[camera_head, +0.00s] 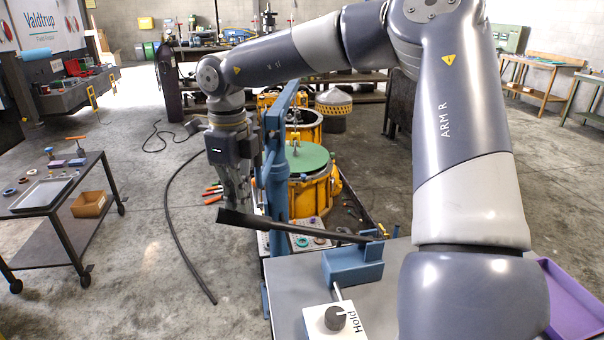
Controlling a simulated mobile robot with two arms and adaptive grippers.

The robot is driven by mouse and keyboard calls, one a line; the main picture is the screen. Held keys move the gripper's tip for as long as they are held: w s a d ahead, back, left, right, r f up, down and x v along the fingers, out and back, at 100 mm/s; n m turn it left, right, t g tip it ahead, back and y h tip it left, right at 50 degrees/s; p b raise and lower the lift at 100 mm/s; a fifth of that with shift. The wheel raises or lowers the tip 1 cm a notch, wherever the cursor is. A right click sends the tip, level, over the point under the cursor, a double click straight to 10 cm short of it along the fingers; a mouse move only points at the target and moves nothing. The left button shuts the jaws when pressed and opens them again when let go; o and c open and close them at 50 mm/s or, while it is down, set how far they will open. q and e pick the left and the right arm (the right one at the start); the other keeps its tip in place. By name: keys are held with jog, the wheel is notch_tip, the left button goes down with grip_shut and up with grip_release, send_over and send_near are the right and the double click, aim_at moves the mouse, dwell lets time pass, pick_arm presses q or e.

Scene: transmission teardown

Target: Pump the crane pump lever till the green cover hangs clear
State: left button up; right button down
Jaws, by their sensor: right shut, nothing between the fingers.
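The black pump lever (296,228) runs from the blue pump block (352,266) up to the left, to a thicker grip end. My right gripper (236,203) points down and is shut and empty at that grip end; whether it touches the lever I cannot tell. The green cover (309,159) is a flat disc below the crane's hook and chain (294,137), at the top of a yellow housing (312,190). I cannot tell whether there is a gap beneath it. The blue crane mast (274,178) partly hides the housing. My left gripper is out of view.
A white plate with a dark knob (335,318), marked "Hold", is in front of the pump. A purple tray (572,305) is at the right. A cart (60,210) with a tray and small parts stands left. Dark hose crosses the floor. Open floor lies between cart and crane.

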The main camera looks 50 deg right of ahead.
aim_at(238, 213)
notch_tip(238, 213, down, 2)
jog(key=shift+a+f, duration=0.1)
jog(key=shift+f+b, duration=0.4)
jog(key=shift+b, duration=0.1)
pick_arm(q)
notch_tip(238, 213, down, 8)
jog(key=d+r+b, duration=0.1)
jog(key=b, duration=0.5)
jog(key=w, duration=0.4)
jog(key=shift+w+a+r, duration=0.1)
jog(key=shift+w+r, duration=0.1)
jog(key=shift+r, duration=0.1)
pick_arm(e)
notch_tip(238, 213, down, 9)
jog(key=w+a, duration=0.1)
jog(key=shift+w+a+r, duration=0.2)
jog(key=shift+w+a, duration=0.05)
jog(key=shift+a, duration=0.15)
